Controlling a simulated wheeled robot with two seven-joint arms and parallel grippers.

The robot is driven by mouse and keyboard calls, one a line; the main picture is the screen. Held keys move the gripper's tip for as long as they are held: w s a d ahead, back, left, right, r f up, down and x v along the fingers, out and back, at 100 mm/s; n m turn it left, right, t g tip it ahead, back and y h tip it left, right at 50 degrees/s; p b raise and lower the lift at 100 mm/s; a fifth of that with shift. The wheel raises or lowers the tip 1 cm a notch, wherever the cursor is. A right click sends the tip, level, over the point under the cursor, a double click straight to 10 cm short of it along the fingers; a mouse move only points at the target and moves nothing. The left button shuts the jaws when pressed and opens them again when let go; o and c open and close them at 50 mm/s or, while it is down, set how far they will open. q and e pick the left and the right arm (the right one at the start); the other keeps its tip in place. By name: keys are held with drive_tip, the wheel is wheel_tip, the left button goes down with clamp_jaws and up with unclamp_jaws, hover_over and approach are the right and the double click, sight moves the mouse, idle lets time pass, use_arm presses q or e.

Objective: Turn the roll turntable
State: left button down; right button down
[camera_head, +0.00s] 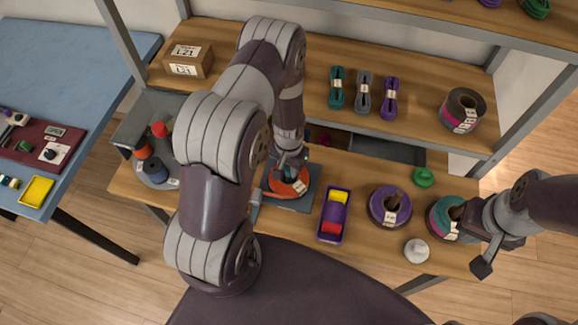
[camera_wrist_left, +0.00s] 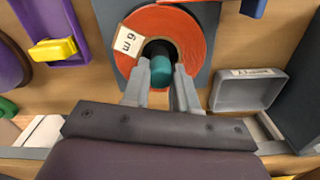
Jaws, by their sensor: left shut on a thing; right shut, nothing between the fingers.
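An orange-red roll (camera_head: 287,187) with a white label lies on a grey square plate (camera_head: 302,204) on the table. It also shows in the left wrist view (camera_wrist_left: 190,38), its label to the left of the dark core. My left gripper (camera_head: 289,162) is over the roll, and its fingers (camera_wrist_left: 162,86) are shut on a teal peg (camera_wrist_left: 162,70) at the roll's core. Whatever lies under the roll is hidden. My right gripper (camera_head: 482,268) is shut and empty near the table's right end, by a teal and pink roll (camera_head: 441,219).
Right of the plate stand a purple tray (camera_head: 332,215) with yellow and red pieces, a purple roll (camera_head: 390,206) and a white knobbed object (camera_head: 417,250). A shelf (camera_head: 310,121) with cord bundles (camera_head: 363,92) runs behind.

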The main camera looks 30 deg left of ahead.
use_arm(q)
drive_tip(key=shift+w+m, duration=0.1)
drive_tip(key=shift+m, duration=0.4)
idle(0.4)
drive_tip(key=c, duration=0.9)
unclamp_jaws()
drive_tip(key=shift+r, duration=0.15)
wheel_tip(320, 180, up, 12)
drive_tip(key=shift+r+b, duration=0.25)
drive_tip(key=shift+b, duration=0.85)
